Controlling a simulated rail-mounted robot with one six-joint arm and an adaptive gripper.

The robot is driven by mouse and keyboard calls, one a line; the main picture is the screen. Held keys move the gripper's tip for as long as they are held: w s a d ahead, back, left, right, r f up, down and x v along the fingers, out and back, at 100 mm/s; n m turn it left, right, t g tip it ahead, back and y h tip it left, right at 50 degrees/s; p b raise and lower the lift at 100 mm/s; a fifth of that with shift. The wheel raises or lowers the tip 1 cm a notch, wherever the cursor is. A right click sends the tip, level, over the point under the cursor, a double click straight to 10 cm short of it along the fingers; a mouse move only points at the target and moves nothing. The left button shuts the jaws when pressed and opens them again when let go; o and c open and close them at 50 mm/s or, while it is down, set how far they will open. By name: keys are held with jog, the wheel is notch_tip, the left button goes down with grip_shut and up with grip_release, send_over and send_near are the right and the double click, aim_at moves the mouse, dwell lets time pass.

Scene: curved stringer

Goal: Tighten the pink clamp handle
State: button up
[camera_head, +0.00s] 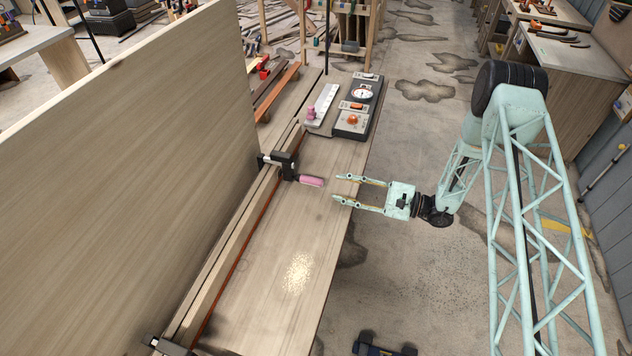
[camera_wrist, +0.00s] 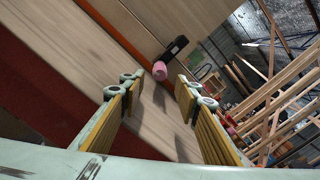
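The pink clamp handle (camera_head: 312,181) sticks out to the right from a black clamp (camera_head: 283,165) on the rail along the tall wooden panel. In the wrist view the pink handle (camera_wrist: 160,71) shows end-on, with the black clamp body (camera_wrist: 174,48) behind it. My gripper (camera_head: 340,187) is open and empty, to the right of the handle with a small gap between them.
The bench top (camera_head: 285,260) below is mostly clear, with a pale dust patch. A control panel (camera_head: 355,122) with knobs and a gauge stands further back on the bench. A second black clamp (camera_head: 170,346) sits at the near end. The tall panel (camera_head: 120,150) blocks the left.

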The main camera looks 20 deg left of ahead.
aim_at(316, 182)
jog(key=shift+a+p, duration=0.5)
jog(key=shift+a, duration=4.2)
jog(key=c, duration=0.8)
jog(key=shift+c, duration=0.2)
